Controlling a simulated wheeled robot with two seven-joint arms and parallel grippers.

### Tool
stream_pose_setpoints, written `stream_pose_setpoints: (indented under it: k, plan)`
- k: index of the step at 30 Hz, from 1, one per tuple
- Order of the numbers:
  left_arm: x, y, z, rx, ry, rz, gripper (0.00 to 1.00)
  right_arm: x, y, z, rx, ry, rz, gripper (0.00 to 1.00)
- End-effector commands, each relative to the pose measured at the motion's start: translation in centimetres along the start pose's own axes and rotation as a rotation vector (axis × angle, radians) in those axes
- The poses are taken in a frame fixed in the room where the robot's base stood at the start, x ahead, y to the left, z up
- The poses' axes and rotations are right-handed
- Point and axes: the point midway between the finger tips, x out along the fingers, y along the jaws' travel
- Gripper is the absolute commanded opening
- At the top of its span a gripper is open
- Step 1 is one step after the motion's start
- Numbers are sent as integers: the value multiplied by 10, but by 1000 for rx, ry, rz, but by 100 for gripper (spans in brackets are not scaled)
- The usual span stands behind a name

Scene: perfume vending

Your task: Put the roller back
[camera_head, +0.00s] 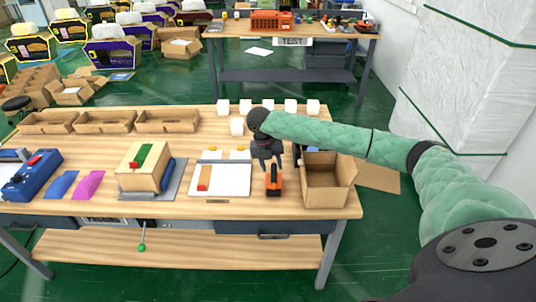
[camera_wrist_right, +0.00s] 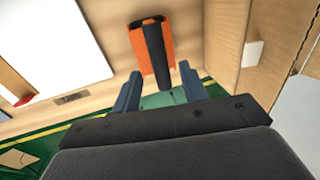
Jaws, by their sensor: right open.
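An orange and black tool, which seems to be the roller (camera_head: 274,180), rests on the wooden table, between the white board and the open cardboard box. It also shows in the right wrist view (camera_wrist_right: 152,48), with its black part pointing toward my gripper. My right gripper (camera_head: 268,151) is just behind and above the tool in the head view. Its two fingers (camera_wrist_right: 159,70) are apart and empty, with the black part's end showing between them in the wrist view; whether they touch it I cannot tell. My left gripper is not in view.
The open cardboard box (camera_head: 325,188) stands close to the right of the tool. The white board (camera_head: 228,181) lies to its left, with a wooden piece on it. Several white cubes (camera_head: 237,127) and shallow trays (camera_head: 168,121) line the back.

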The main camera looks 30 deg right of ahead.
Motion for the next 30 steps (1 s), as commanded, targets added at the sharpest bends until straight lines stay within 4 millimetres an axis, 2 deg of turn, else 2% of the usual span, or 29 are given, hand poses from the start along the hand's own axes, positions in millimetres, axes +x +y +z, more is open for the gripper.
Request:
stream_pose_setpoints:
  k: [6,13,18,30]
  plan:
    - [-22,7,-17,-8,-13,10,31,-34,0,1,2,-3,2,43]
    - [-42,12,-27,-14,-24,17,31,-60,0,1,2,-2,1,43]
    - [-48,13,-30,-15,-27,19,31,-68,-1,1,2,-2,0,43]
    - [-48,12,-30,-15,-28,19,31,-69,-1,1,2,-2,0,43]
